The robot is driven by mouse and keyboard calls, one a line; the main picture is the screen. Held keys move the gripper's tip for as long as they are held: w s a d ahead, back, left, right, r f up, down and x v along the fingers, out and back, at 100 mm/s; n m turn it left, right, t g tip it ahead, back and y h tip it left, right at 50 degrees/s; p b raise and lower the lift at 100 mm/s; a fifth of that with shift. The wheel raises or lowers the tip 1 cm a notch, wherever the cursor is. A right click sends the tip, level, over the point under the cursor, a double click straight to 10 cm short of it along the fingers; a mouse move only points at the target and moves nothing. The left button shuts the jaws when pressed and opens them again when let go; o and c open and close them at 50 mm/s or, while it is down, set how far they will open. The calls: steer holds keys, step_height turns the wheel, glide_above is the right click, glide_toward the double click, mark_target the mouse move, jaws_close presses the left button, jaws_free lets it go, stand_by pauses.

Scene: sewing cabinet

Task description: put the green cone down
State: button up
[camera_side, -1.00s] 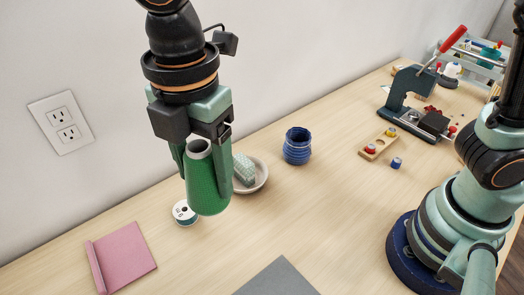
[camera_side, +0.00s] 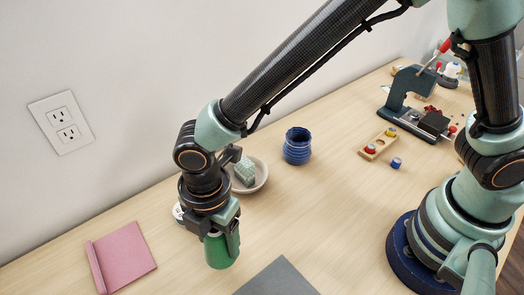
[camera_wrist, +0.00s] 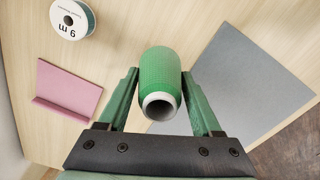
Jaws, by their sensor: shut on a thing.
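The green cone (camera_side: 221,250) is a green thread cone with a pale hollow core end. My gripper (camera_side: 220,226) is shut on it and points down, with the cone's lower part showing below the fingers in the side view. In the wrist view the cone (camera_wrist: 160,75) sits between the two green fingers of my gripper (camera_wrist: 161,95), its pale core end toward the camera. The cone is close over the bare table left of the grey mat; I cannot tell whether its bottom touches the wood.
A grey mat (camera_side: 277,280) lies to the right of the cone. A pink folded cloth (camera_side: 125,258) lies to the left. A ribbon spool (camera_wrist: 72,19), a pale dish (camera_side: 262,178) with a patterned item and a blue ribbed pot (camera_side: 297,147) stand behind. Bare wood surrounds the cone.

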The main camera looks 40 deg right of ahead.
mark_target(220, 248)
steer(key=shift+f, duration=1.45)
steer(key=shift+f, duration=0.1)
steer(key=o, duration=1.4)
step_height(220, 248, up, 12)
steer(key=w+d+r+m+t, duration=0.1)
steer(key=w+d+r+m, duration=0.35)
steer(key=d, duration=0.35)
steer(key=d+r+m+t, duration=0.1)
steer(key=d+m, duration=0.5)
steer(key=d, duration=0.2)
steer(key=s+d+r+m+t, duration=0.1)
steer(key=d+r+m+t, duration=0.1)
steer(key=d+m, duration=0.4)
steer(key=s+d+r+m+t, duration=0.1)
steer(key=d+r+m, duration=0.1)
steer(key=d+m, duration=0.4)
steer(key=shift+s+d+r+t, duration=0.1)
steer(key=shift+s+d+t, duration=0.05)
steer(key=shift+d, duration=0.9)
steer(key=shift+s+d+t, duration=0.1)
steer(key=shift+d+t, duration=0.05)
steer(key=shift+d, duration=0.85)
